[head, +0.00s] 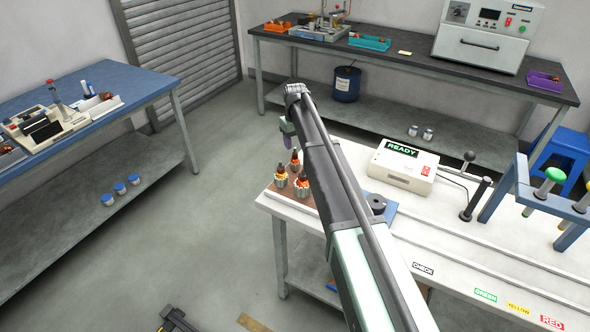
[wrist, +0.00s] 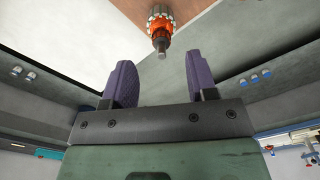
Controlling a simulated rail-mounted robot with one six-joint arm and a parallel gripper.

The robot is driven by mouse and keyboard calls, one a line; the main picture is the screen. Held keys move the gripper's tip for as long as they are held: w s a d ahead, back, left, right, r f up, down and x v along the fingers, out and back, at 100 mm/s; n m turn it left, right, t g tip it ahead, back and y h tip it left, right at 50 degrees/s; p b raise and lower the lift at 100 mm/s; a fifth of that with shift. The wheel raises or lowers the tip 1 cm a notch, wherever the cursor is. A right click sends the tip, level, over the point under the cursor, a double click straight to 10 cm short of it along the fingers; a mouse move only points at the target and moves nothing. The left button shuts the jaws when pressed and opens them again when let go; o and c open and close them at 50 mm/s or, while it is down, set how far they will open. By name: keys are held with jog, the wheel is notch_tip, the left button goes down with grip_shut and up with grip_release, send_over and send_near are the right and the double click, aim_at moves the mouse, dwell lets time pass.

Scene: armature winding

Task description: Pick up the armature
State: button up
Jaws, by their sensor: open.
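Several armatures with orange windings and dark shafts stand upright on a brown board (head: 268,195) at the left end of the white table. One armature is at the back (head: 295,164), one at the left (head: 281,178) and one at the front (head: 302,189). My gripper (wrist: 161,78) is open and empty, with purple fingers spread apart. In the head view my gripper (head: 288,133) is partly hidden behind my arm, just above and behind the armatures. In the wrist view one armature (wrist: 160,28) lies beyond the fingertips, between their lines, and apart from them.
A blue plate with a dark round part (head: 377,203) is right of the board, partly behind my arm. A tester reading READY (head: 403,167) stands behind it. A blue rack with colored handles (head: 520,190) is at the right. Open floor lies left of the table.

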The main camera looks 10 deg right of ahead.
aim_at(295, 153)
notch_tip(295, 153, down, 5)
jog(key=b, duration=0.5)
jog(key=shift+w+a+f, duration=0.1)
jog(key=shift+f, duration=0.1)
jog(key=shift+r, duration=0.25)
grip_shut()
